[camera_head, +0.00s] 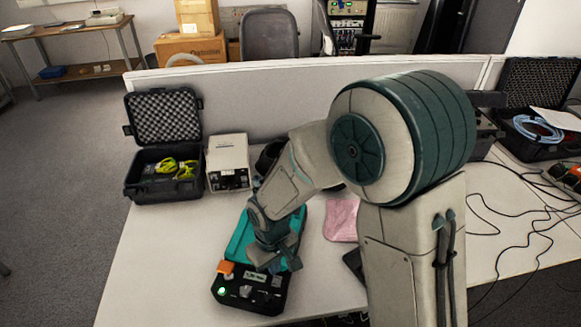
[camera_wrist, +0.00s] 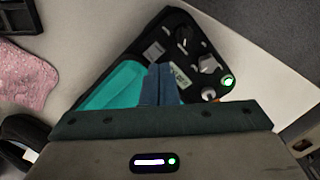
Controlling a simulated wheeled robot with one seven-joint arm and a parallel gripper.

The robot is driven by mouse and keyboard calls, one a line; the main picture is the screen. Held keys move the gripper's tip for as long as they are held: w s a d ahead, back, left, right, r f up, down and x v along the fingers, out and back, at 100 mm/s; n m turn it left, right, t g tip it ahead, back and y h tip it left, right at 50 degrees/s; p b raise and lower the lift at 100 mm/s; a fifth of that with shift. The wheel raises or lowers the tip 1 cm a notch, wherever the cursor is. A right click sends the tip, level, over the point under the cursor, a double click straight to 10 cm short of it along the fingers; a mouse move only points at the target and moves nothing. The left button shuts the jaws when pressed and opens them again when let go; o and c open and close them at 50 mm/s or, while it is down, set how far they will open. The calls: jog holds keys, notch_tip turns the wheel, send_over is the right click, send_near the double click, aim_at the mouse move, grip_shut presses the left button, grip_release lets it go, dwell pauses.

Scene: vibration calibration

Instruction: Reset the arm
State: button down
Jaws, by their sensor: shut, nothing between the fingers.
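My arm reaches down over the table, and my gripper (camera_head: 273,264) is just above a black device with knobs and a lit green light (camera_head: 240,296). In the wrist view my gripper (camera_wrist: 160,70) has its two dark fingers together with nothing between them. The device (camera_wrist: 190,72) lies beyond the fingertips, with a teal surface, a label, several knobs and the green light. Whether the fingers touch it I cannot tell. My arm hides part of the teal area.
An open black case (camera_head: 163,176) with yellow-green items and a beige box (camera_head: 228,160) stand behind the device. A pink cloth (camera_head: 341,219) lies to the right. Cables (camera_head: 520,215) spread across the right table. A low partition (camera_head: 250,95) bounds the back. The front left tabletop is clear.

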jog(key=s+d+r+m+t, duration=0.1)
jog(key=s+d+r+m, duration=0.3)
jog(key=d+r, duration=0.5)
jog(key=s+d+r+m+t, duration=0.2)
jog(key=s+d+r+m, duration=0.2)
jog(key=d+r, duration=0.6)
jog(key=d, duration=0.3)
jog(key=shift+d+m, duration=0.3)
jog(key=shift+a+r, duration=0.1)
